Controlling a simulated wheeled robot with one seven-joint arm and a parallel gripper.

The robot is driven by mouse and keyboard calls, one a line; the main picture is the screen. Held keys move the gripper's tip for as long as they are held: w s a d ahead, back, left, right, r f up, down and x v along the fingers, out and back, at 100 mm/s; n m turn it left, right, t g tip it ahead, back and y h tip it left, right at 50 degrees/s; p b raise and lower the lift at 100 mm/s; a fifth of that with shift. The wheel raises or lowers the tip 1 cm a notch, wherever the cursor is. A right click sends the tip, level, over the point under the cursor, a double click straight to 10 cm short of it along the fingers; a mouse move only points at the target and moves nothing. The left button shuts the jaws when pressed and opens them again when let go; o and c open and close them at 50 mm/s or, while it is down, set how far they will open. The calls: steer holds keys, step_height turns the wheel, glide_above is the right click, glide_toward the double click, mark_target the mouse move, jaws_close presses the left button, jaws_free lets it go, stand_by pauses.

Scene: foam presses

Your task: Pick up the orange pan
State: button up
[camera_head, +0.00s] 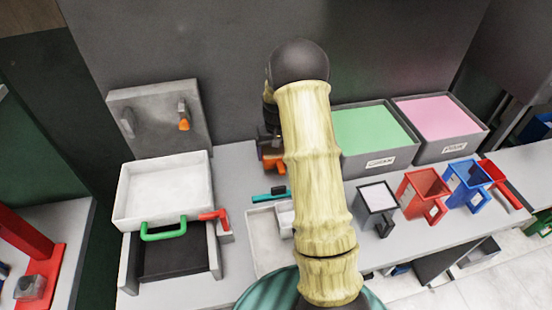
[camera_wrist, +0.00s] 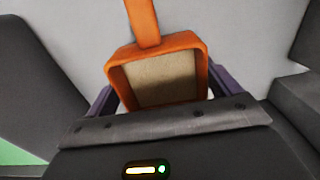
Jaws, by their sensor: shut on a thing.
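The orange pan (camera_wrist: 158,50) is in the wrist view, a square open pan with an orange rim, a beige inside and an orange handle pointing up in the picture. My gripper (camera_wrist: 160,98) has its purple fingers on the left and right sides of the pan and is shut on it. In the head view a small part of the orange pan (camera_head: 272,163) shows left of my arm, over the back of the grey counter. My arm hides much of the pan and the gripper there. I cannot tell whether the pan touches the counter.
A white tray with a green handle (camera_head: 163,190) stands on the left. Bins of green (camera_head: 375,135) and pink (camera_head: 440,117) material stand at the back right. Black (camera_head: 376,205), red (camera_head: 423,192) and blue (camera_head: 466,184) square containers stand in front of them. A teal-handled tool (camera_head: 270,194) lies near my arm.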

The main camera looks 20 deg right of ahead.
mark_target(276, 159)
steer(key=shift+f, duration=0.1)
steer(key=shift+f+p, duration=0.3)
steer(key=shift+f, duration=1.5)
steer(key=shift+f, duration=0.15)
steer(key=o, duration=0.8)
steer(key=shift+c, duration=0.2)
step_height(276, 159, up, 12)
steer(key=b, duration=0.1)
steer(key=shift+r, duration=0.2)
